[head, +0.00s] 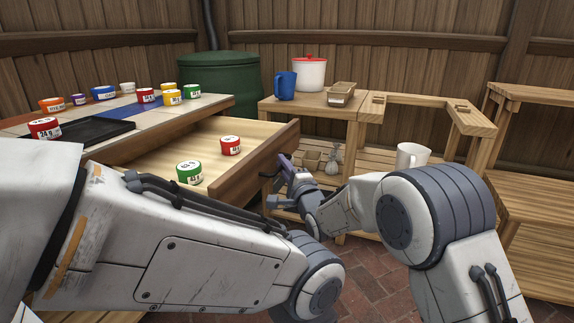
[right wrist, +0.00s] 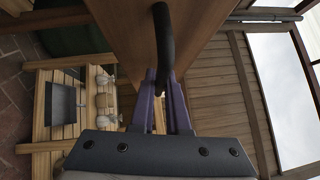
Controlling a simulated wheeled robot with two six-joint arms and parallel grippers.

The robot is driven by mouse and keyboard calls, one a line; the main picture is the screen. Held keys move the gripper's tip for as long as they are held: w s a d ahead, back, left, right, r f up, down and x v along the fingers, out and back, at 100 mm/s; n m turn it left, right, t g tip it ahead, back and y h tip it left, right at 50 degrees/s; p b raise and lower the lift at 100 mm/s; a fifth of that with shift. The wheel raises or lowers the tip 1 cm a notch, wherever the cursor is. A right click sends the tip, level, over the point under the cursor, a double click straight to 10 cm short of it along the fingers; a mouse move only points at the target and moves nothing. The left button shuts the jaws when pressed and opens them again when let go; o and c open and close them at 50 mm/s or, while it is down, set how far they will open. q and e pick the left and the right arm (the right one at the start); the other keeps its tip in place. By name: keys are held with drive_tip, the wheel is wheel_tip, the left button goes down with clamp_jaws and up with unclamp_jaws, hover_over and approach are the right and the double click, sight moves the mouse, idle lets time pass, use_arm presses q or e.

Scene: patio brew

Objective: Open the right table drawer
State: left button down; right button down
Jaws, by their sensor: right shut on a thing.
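The wooden table drawer (head: 265,155) stands pulled well out from the table, its inside showing. A red-lidded jar (head: 230,145) and a green-lidded jar (head: 189,172) stand in it. My right gripper (head: 281,168) is at the outside of the drawer's front. In the right wrist view, its purple fingers (right wrist: 164,105) are shut on the dark curved drawer handle (right wrist: 164,40), below the wooden drawer front (right wrist: 125,25). My left arm crosses the lower left of the head view; its gripper is not in view.
Jars, some colored, and a black tray (head: 85,131) are on the tabletop. A green barrel (head: 222,80) stands behind. At right, a wooden shelf (head: 325,108) holds a blue mug (head: 285,86), a red-lidded pot (head: 309,73) and a white mug (head: 412,155). Brick floor shows below.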

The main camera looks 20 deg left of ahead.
drive_tip(key=shift+s+a+f, duration=0.1)
drive_tip(key=shift+s+a, duration=0.05)
drive_tip(key=c, duration=0.9)
unclamp_jaws()
drive_tip(key=p+v, duration=0.3)
drive_tip(key=v, duration=0.7)
drive_tip(key=shift+d, duration=0.25)
drive_tip(key=shift+s, duration=0.1)
